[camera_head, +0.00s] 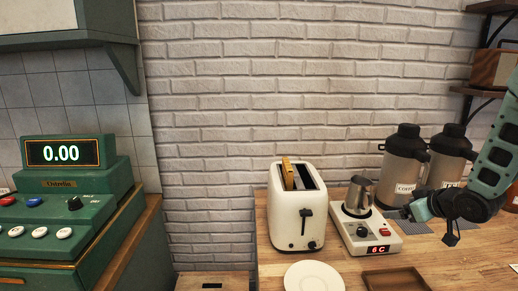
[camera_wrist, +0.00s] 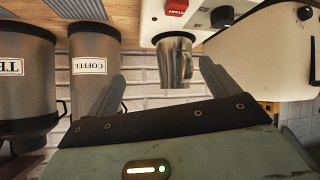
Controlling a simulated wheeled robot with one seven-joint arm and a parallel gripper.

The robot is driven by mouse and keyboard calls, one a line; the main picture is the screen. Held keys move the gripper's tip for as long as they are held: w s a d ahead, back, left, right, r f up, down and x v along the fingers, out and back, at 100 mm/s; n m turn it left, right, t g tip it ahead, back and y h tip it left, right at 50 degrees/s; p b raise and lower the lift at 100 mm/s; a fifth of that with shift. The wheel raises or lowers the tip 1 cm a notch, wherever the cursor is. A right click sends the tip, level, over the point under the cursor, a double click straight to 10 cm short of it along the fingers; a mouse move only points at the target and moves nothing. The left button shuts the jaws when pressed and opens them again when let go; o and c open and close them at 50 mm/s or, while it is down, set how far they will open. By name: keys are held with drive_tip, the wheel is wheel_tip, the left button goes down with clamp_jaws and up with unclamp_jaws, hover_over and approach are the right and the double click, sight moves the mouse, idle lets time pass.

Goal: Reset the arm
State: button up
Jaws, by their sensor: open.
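My arm (camera_head: 492,160) reaches in from the right edge in the head view. My gripper (camera_wrist: 163,92) is open, with its two grey fingers apart and nothing held between them. In the head view its end (camera_head: 400,213) is low, just right of a small metal jug (camera_head: 358,196). The jug stands on a white heating base (camera_head: 372,238) whose display reads 6C. In the wrist view, which is upside down, the jug (camera_wrist: 173,60) shows beyond the gap between the fingers. It looks apart from them.
A white toaster (camera_head: 296,222) with bread (camera_head: 288,172) stands left of the base. Two dark-lidded dispensers (camera_head: 402,165) (camera_head: 447,150) stand behind my gripper. A white plate (camera_head: 313,277) and brown tray (camera_head: 395,280) lie at the front. A green cash register (camera_head: 65,215) is far left.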

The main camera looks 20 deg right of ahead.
drive_tip(key=s+a+r+g, duration=0.1)
drive_tip(key=s+a+g, duration=0.2)
drive_tip(key=a, duration=0.8)
drive_tip(key=s+a+r+n+g, duration=0.1)
drive_tip(key=s+a+r+g, duration=0.1)
drive_tip(key=s+a, duration=0.5)
drive_tip(key=s+a+r+g+y, duration=0.1)
drive_tip(key=s+a+g, duration=0.3)
drive_tip(key=a, duration=1.1)
drive_tip(key=shift+s+a+r+n, duration=0.15)
drive_tip(key=shift+s+a+n, duration=0.15)
drive_tip(key=shift+s+a, duration=0.15)
drive_tip(key=s+a+n, duration=0.1)
drive_tip(key=s+a, duration=0.1)
drive_tip(key=s, duration=0.1)
drive_tip(key=s+a+n+g, duration=0.1)
drive_tip(key=s+a, duration=0.2)
drive_tip(key=s+a+r+n, duration=0.1)
drive_tip(key=s+a+n, duration=0.1)
drive_tip(key=s+a, duration=0.1)
drive_tip(key=shift+s+g, duration=0.1)
drive_tip(key=shift+g, duration=0.2)
drive_tip(key=shift+c, duration=0.4)
